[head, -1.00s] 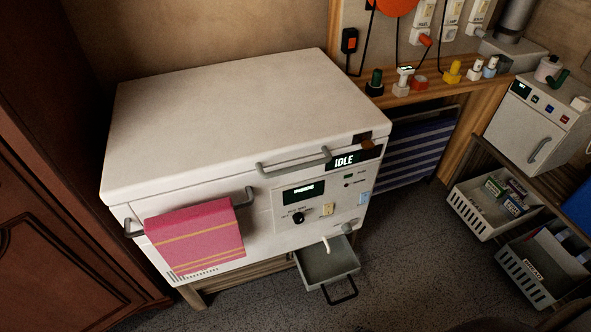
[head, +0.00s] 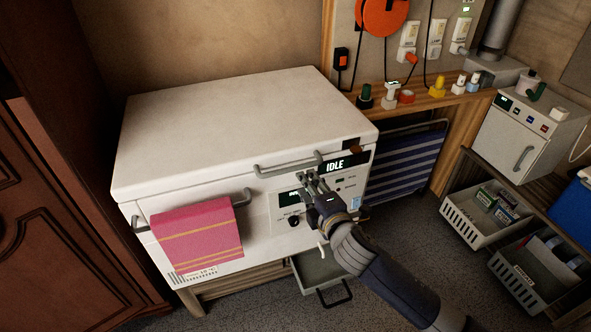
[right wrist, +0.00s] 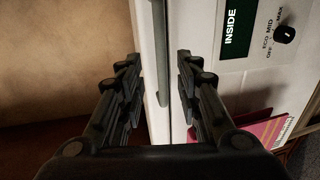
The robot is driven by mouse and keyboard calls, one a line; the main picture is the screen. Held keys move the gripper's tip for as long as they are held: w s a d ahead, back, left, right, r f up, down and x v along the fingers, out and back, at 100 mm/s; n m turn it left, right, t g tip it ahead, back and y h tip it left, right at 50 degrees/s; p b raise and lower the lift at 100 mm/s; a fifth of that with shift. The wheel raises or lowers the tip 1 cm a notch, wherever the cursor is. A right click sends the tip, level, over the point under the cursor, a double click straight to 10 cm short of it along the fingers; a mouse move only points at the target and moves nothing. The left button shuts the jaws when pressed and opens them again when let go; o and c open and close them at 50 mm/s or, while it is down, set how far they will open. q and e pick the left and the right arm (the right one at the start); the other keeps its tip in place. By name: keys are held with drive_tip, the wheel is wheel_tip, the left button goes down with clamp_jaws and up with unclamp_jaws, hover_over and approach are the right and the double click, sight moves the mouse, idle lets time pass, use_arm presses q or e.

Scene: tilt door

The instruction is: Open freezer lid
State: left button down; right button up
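The white chest freezer (head: 240,130) stands in the middle of the head view with its lid down. A grey bar handle (head: 290,167) runs along the lid's front edge. My right gripper (head: 306,180) is just below and in front of this handle, near the control panel. In the right wrist view the two fingers (right wrist: 158,82) are apart, with the handle bar (right wrist: 160,60) lying between them and no finger visibly closed on it. My left gripper is not in view.
A pink towel (head: 196,240) hangs on a lower rail on the freezer front. A grey drawer (head: 322,270) stands open below the panel. White baskets (head: 485,215) and a small white appliance (head: 525,140) are at the right. A dark wooden cabinet (head: 60,200) is at the left.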

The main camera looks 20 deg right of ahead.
sight(296, 166)
drive_tip(key=x, duration=1)
drive_tip(key=shift+c, duration=0.2)
clamp_jaws()
